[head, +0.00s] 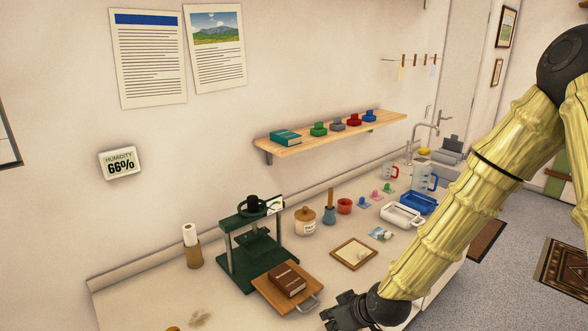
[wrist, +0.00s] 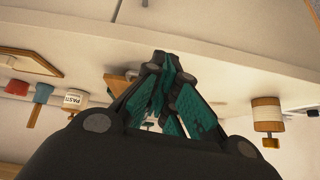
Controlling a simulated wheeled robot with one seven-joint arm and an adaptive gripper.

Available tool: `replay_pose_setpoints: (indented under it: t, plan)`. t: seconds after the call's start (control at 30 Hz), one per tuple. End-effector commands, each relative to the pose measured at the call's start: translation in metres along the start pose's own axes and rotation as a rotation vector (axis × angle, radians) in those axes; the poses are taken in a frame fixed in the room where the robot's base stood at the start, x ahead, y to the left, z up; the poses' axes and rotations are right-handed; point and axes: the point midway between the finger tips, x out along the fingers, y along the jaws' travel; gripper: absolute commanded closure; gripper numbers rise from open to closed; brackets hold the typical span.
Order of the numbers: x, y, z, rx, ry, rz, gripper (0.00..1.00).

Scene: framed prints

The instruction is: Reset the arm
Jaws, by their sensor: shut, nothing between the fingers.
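My arm comes in from the right in the head view, with pale yellow segmented sleeves and dark joints. My gripper (head: 328,315) is at the bottom of the head view, in front of the counter and near the wooden board with the brown book. It also shows in the wrist view (wrist: 162,62), where its dark fingers with teal faces come together at the tips. It is shut and holds nothing. The fingers hide part of the counter behind them.
A green press (head: 250,240) stands behind a brown book (head: 287,281) on a wooden board (head: 262,288). A paste jar (head: 305,222), a small frame (head: 354,253) and a white tray (head: 402,215) line the counter.

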Motion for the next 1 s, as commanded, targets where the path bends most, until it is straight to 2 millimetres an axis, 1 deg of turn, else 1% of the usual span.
replay_pose_setpoints:
  t: [0.03, 0.1, 0.17, 0.2, 0.27, 0.3, 0.37, 0.4, 0.47, 0.5, 0.57, 0.6, 0.7, 0.8, 0.83, 0.9, 1.0]
  plan:
    - [0.010, -0.004, 0.029, 0.040, -0.043, 0.000, 1.00]
    - [0.021, -0.007, 0.063, 0.101, -0.092, 0.009, 1.00]
    - [0.028, -0.010, 0.093, 0.151, -0.134, 0.018, 1.00]
    - [0.031, -0.013, 0.113, 0.183, -0.162, 0.025, 1.00]
    - [0.036, -0.017, 0.142, 0.231, -0.204, 0.038, 1.00]
    - [0.038, -0.020, 0.162, 0.262, -0.231, 0.048, 1.00]
    - [0.040, -0.024, 0.190, 0.307, -0.272, 0.063, 1.00]
    - [0.041, -0.027, 0.210, 0.336, -0.299, 0.075, 1.00]
    - [0.040, -0.033, 0.238, 0.378, -0.340, 0.093, 1.00]
    - [0.039, -0.035, 0.257, 0.404, -0.365, 0.108, 1.00]
    - [0.037, -0.041, 0.284, 0.442, -0.405, 0.128, 1.00]
    - [0.034, -0.044, 0.302, 0.467, -0.430, 0.144, 1.00]
    - [0.026, -0.053, 0.344, 0.523, -0.490, 0.183, 1.00]
    - [0.017, -0.059, 0.377, 0.566, -0.539, 0.220, 1.00]
    - [0.015, -0.061, 0.386, 0.577, -0.550, 0.230, 1.00]
    - [0.009, -0.064, 0.401, 0.597, -0.573, 0.249, 1.00]
    - [0.004, -0.067, 0.414, 0.613, -0.591, 0.267, 1.00]
